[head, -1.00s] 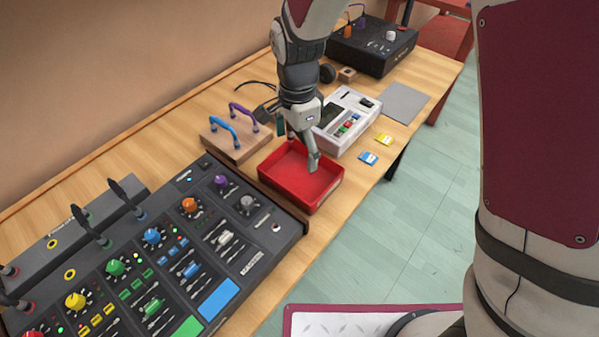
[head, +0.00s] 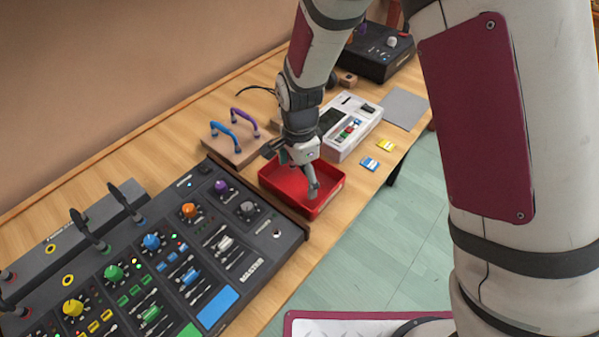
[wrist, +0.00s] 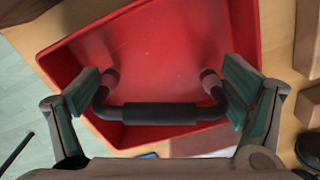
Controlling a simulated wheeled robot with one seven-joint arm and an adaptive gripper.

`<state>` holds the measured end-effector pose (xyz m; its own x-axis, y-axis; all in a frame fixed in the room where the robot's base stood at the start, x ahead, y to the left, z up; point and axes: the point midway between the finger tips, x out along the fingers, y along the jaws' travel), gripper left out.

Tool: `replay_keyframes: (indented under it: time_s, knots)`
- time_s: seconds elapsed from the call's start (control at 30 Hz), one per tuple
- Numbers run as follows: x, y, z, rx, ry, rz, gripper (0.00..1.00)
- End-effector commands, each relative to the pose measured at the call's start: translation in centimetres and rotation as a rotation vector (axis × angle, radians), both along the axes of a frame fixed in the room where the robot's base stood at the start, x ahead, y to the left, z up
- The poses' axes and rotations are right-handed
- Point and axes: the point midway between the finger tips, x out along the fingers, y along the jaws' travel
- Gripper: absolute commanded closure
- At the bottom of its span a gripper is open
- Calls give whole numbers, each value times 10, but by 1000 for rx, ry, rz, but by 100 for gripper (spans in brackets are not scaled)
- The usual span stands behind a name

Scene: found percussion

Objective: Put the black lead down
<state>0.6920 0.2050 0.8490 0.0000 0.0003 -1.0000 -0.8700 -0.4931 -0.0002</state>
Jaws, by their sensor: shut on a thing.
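The black lead (wrist: 160,113) is a U-shaped piece with a thick dark middle and reddish ends. In the wrist view it spans between the green-padded fingers of my gripper (wrist: 164,98), which is shut on it. Its ends point toward the floor of the red tray (wrist: 150,45). In the head view my gripper (head: 312,184) reaches down over the red tray (head: 272,184), with its fingertips inside the rim's outline. The lead is mostly hidden there by the fingers. I cannot tell whether it touches the tray floor.
A wooden block (head: 238,152) with a blue lead (head: 224,131) and a purple lead (head: 245,121) stands behind the tray. A large black mixer (head: 215,255) lies at left. A white machine (head: 345,140), blue card (head: 370,164) and yellow card (head: 386,145) lie to the right.

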Motion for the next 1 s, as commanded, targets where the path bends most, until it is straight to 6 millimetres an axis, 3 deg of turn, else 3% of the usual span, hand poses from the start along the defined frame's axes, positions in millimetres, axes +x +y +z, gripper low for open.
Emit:
replay_keyframes:
  time_s: [0.07, 0.53, 1.0]
  knots:
    - [0, 0, -1, 0, 0, 0, 0]
    - [1, 0, 8, 1, -3, 0, 0]
    - [1, 1, 96, 2, -3, 1, 0]
